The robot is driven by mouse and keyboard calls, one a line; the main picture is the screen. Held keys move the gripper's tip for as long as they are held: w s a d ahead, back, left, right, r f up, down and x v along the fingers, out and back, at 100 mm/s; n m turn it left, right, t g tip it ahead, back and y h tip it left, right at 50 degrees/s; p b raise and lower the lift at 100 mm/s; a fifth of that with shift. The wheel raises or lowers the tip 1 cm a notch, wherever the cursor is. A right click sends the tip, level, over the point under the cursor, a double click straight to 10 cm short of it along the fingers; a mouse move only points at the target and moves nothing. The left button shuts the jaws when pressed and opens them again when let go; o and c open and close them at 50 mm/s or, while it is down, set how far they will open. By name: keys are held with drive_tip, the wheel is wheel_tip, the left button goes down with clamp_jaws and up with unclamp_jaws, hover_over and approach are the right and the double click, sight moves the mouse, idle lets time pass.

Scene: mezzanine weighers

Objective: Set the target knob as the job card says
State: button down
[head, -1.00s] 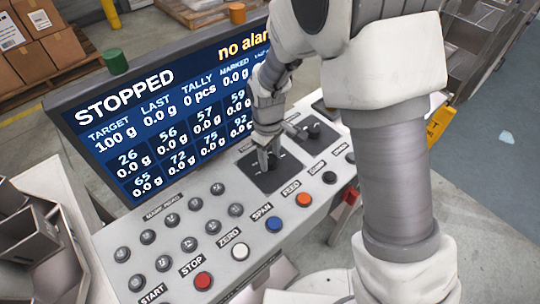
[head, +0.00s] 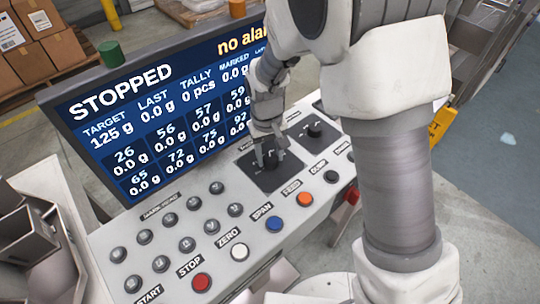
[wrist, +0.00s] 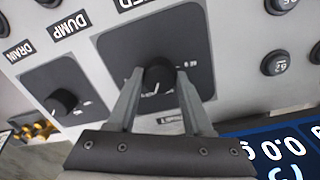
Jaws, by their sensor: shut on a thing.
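My gripper (head: 270,152) reaches down onto the panel and is shut on a black round knob (head: 268,162) set in a dark square plate. In the wrist view the two fingers of my gripper (wrist: 158,82) grip this knob (wrist: 158,72) from both sides; a white pointer line shows on it. The plate's label is mostly hidden. The screen (head: 165,115) reads STOPPED, TARGET 125 g and "no alarm", partly covered by my arm. A job card cannot be made out.
A second black knob (head: 315,130) stands close to the right on its own plate. Several coloured buttons line the front, among them red STOP (head: 202,283), white ZERO (head: 239,252) and blue SPAN (head: 274,224). Grey buttons fill the panel's left part.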

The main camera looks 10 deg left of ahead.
sight(266, 158)
drive_tip(key=shift+m, duration=0.9)
drive_tip(key=shift+r, duration=0.1)
drive_tip(key=shift+c, duration=1.6)
unclamp_jaws()
wheel_tip(266, 158, up, 17)
drive_tip(key=shift+a+r, duration=0.15)
drive_tip(key=shift+a, duration=0.3)
drive_tip(key=shift+s, duration=0.1)
